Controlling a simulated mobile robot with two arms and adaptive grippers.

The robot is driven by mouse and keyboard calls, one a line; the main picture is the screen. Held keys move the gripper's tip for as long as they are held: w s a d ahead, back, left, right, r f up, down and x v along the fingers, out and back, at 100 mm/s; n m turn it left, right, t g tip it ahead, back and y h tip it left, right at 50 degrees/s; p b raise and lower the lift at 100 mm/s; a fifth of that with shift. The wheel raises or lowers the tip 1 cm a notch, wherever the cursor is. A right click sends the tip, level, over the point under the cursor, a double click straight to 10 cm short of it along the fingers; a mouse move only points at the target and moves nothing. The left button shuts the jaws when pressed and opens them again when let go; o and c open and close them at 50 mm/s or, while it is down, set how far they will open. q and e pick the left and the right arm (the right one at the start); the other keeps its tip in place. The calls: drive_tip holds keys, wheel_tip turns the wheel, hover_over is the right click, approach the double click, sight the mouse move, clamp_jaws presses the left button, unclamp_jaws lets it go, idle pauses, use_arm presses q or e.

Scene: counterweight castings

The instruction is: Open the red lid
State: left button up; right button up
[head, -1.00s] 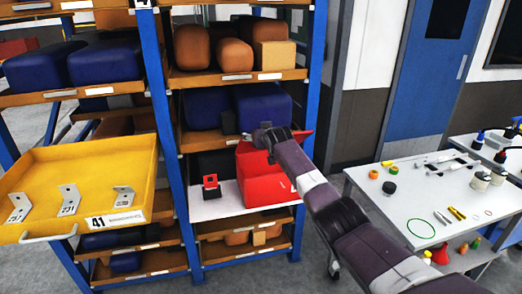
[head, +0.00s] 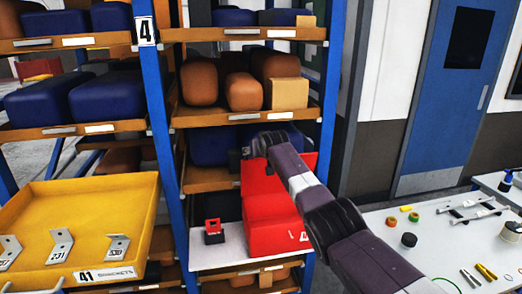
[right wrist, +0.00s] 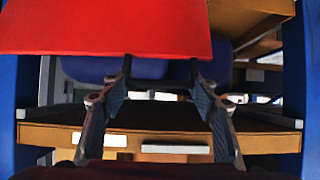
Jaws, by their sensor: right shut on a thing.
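A red box (head: 262,236) stands on a white board on the middle shelf. Its red lid (head: 254,180) is raised, standing steeply above the back of the box. My right gripper (head: 249,150) is at the lid's upper edge, and my arm covers part of the lid and box. In the right wrist view the red lid (right wrist: 110,28) fills the upper left. There the two fingers of my right gripper (right wrist: 160,72) reach to its lower edge, with a dark bar between them. The exact contact is hard to see. My left gripper is in neither view.
A yellow tray (head: 148,215) with several metal brackets juts out at the left. A small red and black object (head: 213,231) stands left of the box. Blue uprights (head: 163,125) flank the shelf. A white table (head: 385,262) with small parts is at the right.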

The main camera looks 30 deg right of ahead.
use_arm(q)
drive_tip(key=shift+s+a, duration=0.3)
use_arm(e)
drive_tip(key=shift+s+f, duration=0.15)
drive_tip(key=shift+f, duration=0.15)
drive_tip(key=o, duration=1.7)
drive_tip(key=shift+r, duration=0.15)
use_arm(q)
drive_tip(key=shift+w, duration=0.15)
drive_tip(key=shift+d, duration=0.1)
use_arm(e)
drive_tip(key=shift+r, duration=0.1)
drive_tip(key=shift+s+r, duration=0.1)
drive_tip(key=shift+s, duration=0.1)
drive_tip(key=shift+v, duration=5.65)
